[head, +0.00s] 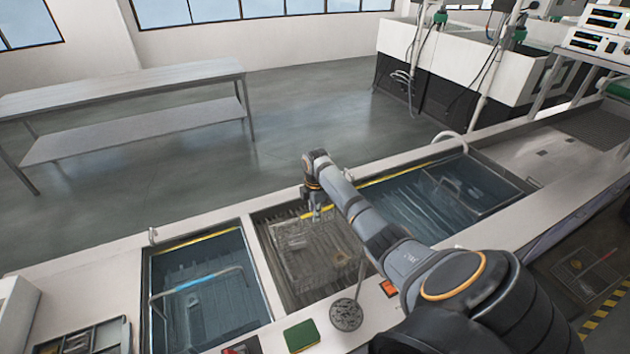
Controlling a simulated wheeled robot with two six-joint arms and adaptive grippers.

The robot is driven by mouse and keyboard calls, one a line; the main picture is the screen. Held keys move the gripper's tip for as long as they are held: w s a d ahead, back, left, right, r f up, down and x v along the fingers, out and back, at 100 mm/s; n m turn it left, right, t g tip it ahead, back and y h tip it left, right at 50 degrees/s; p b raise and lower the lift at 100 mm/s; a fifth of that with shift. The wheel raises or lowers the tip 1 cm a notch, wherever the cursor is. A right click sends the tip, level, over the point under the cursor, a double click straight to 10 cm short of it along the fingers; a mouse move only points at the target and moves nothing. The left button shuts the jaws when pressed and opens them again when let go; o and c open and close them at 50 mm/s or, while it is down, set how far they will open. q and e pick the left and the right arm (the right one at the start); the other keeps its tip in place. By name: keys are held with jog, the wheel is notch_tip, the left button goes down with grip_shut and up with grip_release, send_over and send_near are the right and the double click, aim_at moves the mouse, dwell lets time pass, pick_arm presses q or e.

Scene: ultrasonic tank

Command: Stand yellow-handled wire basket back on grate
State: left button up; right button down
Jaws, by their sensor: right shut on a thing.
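The yellow-handled wire basket (303,246) is in the middle bay of the bench. Its yellow handle shows at the far end, by my right gripper (317,213). My right gripper points down and is shut on the handle, and its fingers partly cover it. The brownish floor of the middle bay, which looks like the grate (300,292), shows below and in front of the basket. I cannot tell whether the basket's underside touches it. My right forearm hides the right part of the bay. My left gripper is not in view.
A water-filled tank on the left holds a basket with a blue handle (195,281). The right tank holds another basket with a pale handle (451,186). A green sponge (301,336) and a round perforated metal disc (346,315) lie on the front ledge.

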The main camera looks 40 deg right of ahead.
jog(key=shift+f, duration=0.15)
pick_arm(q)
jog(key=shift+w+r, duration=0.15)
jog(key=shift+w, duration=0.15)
pick_arm(e)
jog(key=shift+d, duration=0.1)
jog(key=c, duration=1.4)
grip_release()
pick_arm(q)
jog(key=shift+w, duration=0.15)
pick_arm(e)
jog(key=shift+s, duration=0.1)
